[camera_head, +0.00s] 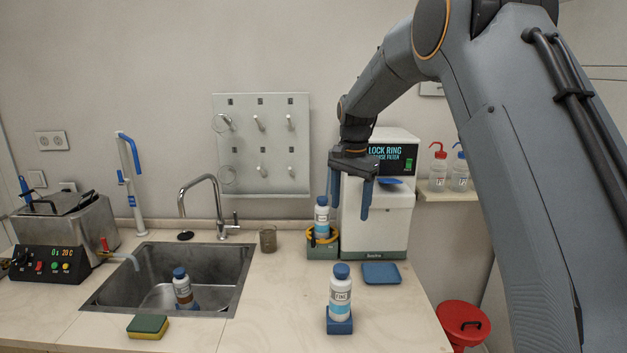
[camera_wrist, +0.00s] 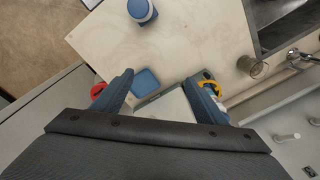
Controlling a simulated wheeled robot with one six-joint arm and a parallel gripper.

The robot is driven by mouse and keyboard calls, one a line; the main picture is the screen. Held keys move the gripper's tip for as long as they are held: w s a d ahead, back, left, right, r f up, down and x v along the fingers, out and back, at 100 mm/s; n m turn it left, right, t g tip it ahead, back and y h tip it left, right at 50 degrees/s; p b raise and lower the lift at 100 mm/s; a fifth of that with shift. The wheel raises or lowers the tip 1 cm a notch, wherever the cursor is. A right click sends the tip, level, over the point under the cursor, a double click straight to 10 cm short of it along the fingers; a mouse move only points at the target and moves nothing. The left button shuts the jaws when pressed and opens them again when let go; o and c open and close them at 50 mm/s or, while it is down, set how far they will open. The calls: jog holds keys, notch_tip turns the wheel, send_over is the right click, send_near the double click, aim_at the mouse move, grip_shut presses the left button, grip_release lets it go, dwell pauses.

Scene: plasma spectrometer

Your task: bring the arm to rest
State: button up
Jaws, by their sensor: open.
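My gripper (camera_head: 349,203) hangs from the bent arm, fingers pointing down, in front of the white machine labelled "LOCK RING" (camera_head: 391,222). Its two blue fingers are apart, with nothing seen held between them. In the head view, a white bottle with a blue cap (camera_head: 321,218) stands in a green-grey holder with a yellow ring (camera_head: 322,247), just left of the fingers; I cannot tell whether they touch. In the wrist view, my gripper (camera_wrist: 160,90) spans the lower middle, its fingers spread.
A bottle (camera_head: 340,296) stands on a blue base on the counter, near a blue pad (camera_head: 381,273). Another bottle (camera_head: 183,288) is in the sink (camera_head: 226,293). A beaker (camera_head: 268,238), tap (camera_head: 217,207) and sponge (camera_head: 147,326) are nearby. A red bin (camera_head: 463,322) stands right of the counter.

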jog(key=s+d+f+n+t, duration=0.1)
jog(key=s+d+f+n, duration=0.2)
jog(key=s, duration=0.8)
jog(key=s+d+f+n, duration=0.2)
jog(key=s+d+f, duration=0.1)
jog(key=s, duration=0.8)
jog(key=s+d+f+n+t, duration=0.1)
jog(key=s+d+f+n, duration=0.25)
jog(key=s, duration=0.75)
notch_tip(320, 180, down, 12)
jog(key=w+g+b, duration=0.1)
jog(key=b, duration=1)
jog(key=shift+f+g+b, duration=0.2)
jog(key=shift+g+b, duration=0.1)
jog(key=shift+b, duration=0.1)
